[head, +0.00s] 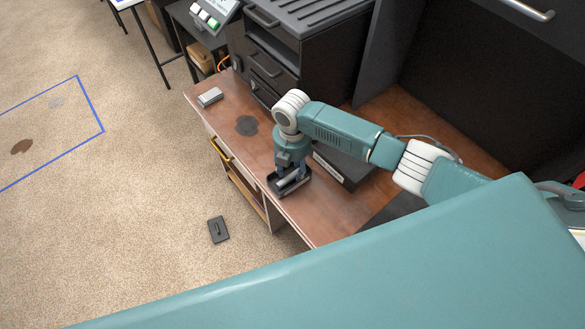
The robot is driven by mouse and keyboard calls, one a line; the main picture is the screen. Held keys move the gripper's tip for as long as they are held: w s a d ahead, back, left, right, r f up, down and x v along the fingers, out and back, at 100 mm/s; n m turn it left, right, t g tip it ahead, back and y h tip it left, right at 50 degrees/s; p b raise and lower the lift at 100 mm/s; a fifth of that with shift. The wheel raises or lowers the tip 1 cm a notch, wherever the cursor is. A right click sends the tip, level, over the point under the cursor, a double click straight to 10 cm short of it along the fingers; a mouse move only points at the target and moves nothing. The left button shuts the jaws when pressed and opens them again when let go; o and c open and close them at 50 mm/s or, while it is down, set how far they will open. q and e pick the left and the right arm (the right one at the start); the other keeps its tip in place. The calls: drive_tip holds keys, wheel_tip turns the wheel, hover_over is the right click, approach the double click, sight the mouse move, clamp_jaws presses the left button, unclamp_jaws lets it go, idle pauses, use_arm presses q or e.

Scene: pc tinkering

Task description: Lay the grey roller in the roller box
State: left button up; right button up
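The roller box (274,191) is a small black open tray on the brown desk, near its front edge. The grey roller (289,180) is a light grey cylinder seen low between the fingers of my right gripper (289,177), in or just over the box. My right gripper points straight down at the box and its fingers reach down to the roller. Whether they grip the roller or stand apart from it cannot be made out at this size. My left gripper is not in view.
A dark flat case (342,165) lies behind the gripper. Black drawers (272,68) stand behind. A dark plate (218,229) lies on the carpet.

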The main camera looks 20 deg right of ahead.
drive_tip(key=shift+r, duration=0.15)
wheel_tip(320, 180, up, 12)
idle(0.5)
drive_tip(key=shift+f, duration=0.2)
